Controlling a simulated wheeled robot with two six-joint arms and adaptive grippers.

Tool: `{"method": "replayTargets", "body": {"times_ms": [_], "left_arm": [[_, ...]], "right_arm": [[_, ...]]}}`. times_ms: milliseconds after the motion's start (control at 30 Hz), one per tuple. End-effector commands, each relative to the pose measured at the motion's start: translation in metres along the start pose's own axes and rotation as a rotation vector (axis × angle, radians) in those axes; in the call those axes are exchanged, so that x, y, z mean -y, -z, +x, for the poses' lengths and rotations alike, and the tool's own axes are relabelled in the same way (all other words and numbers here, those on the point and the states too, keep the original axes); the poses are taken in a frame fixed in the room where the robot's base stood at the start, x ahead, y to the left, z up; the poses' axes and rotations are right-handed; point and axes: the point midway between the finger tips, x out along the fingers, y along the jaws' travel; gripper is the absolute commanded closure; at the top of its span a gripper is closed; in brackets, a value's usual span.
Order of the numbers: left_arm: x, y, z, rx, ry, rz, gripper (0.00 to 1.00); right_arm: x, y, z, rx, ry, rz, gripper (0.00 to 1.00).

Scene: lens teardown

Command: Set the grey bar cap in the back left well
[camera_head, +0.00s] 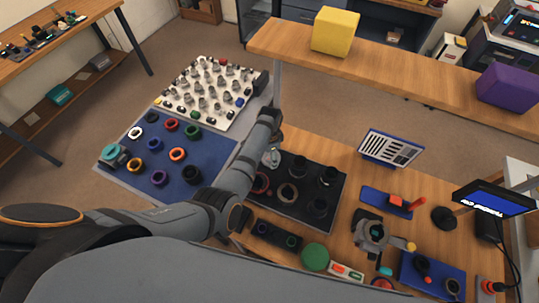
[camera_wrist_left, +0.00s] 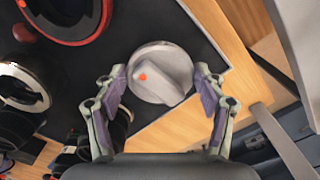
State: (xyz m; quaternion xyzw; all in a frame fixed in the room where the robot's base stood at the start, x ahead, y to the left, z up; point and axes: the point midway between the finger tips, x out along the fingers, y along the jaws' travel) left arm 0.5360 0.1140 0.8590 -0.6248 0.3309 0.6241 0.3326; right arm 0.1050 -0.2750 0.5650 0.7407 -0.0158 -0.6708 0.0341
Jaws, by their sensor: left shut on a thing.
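The grey bar cap (camera_wrist_left: 172,88) is a round light-grey disc with a raised bar and a red-orange dot. My left gripper (camera_wrist_left: 160,76) has its fingers on both sides of the cap and is shut on it. In the head view the left gripper (camera_head: 271,154) is at the back left corner of the black tray (camera_head: 335,207). In the wrist view the cap is over that corner and hides what is under it. I cannot tell whether it touches the tray. My right gripper is not in view.
The tray holds a red ring (camera_head: 261,183), a pale ring (camera_head: 288,193) and several dark cylinders. A striped chart (camera_head: 390,148) stands behind it to the right. Left of the arm are a blue mat (camera_head: 213,160) with coloured rings and a white board with small parts.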

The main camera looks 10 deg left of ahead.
Motion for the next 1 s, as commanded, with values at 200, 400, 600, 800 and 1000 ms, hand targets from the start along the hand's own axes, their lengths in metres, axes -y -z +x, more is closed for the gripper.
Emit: {"method": "replayTargets", "body": {"times_ms": [200, 400, 600, 800, 1000], "left_arm": [[0.0, 0.0, 0.005, 0.0, 0.0, 0.0, 0.6], [0.0, 0.0, 0.009, 0.0, 0.0, 0.0, 0.6], [0.0, 0.0, 0.012, 0.0, 0.001, 0.0, 0.28], [0.0, 0.0, 0.011, 0.0, 0.0, 0.0, 0.03], [0.0, 0.0, 0.011, 0.0, 0.0, 0.0, 0.03]], "right_arm": [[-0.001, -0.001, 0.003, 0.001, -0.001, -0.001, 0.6], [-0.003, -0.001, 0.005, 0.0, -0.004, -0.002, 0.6], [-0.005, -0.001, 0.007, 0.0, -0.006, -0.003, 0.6], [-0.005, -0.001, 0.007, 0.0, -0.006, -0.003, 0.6], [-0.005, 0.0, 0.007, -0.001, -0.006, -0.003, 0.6]]}}
